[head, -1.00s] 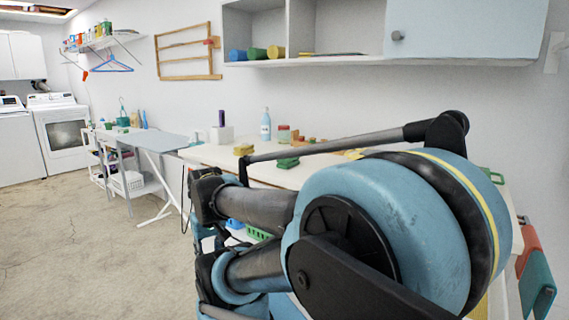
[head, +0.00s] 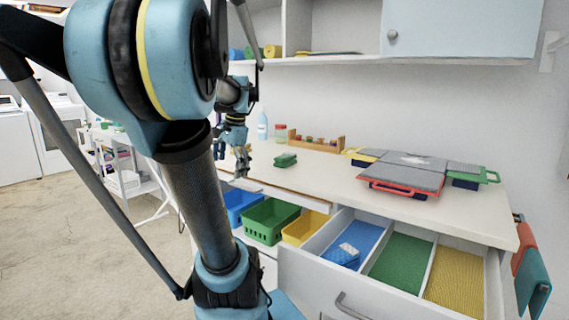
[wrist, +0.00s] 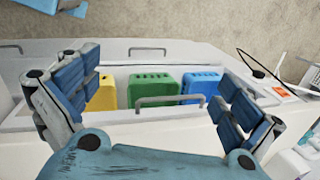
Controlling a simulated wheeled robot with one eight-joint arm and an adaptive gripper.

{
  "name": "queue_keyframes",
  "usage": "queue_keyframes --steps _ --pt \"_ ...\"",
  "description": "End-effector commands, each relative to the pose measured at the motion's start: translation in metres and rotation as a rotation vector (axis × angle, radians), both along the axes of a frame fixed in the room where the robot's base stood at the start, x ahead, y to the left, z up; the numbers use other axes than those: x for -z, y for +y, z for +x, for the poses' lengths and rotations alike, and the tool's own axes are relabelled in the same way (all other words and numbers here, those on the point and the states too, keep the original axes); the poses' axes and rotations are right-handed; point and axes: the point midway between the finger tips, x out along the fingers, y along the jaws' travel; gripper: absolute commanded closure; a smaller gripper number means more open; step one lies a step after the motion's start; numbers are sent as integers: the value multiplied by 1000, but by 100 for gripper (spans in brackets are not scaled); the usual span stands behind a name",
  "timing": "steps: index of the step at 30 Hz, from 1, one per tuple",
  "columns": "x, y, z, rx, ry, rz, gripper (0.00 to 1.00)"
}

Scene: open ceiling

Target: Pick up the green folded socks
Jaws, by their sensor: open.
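The green folded socks (head: 286,160) appear as a small dark green bundle on the white counter (head: 330,178), near its back-left part in the head view. My gripper (head: 242,168) hangs above the counter's left part, to the left of the socks and apart from them. In the wrist view my gripper (wrist: 152,105) is open, its two blue fingers wide apart with nothing between them. I cannot make out the socks in the wrist view.
An open drawer holds blue (head: 240,203), green (head: 268,222) and yellow (head: 305,228) baskets. Another open drawer (head: 400,262) has coloured compartments. A wooden rack (head: 315,141), a bottle (head: 262,126) and grey-topped cases (head: 402,178) stand on the counter. A shelf unit (head: 440,60) hangs above.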

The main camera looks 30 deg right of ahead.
Motion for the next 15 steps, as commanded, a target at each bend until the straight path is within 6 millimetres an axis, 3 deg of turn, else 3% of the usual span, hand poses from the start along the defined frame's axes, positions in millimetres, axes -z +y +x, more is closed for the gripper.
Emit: queue_keyframes --steps 1,7,15 --pt "-14 -20 9 98 4 26 0" --pt "-60 -99 36 490 19 141 0" --pt "-108 -219 43 992 37 302 0"
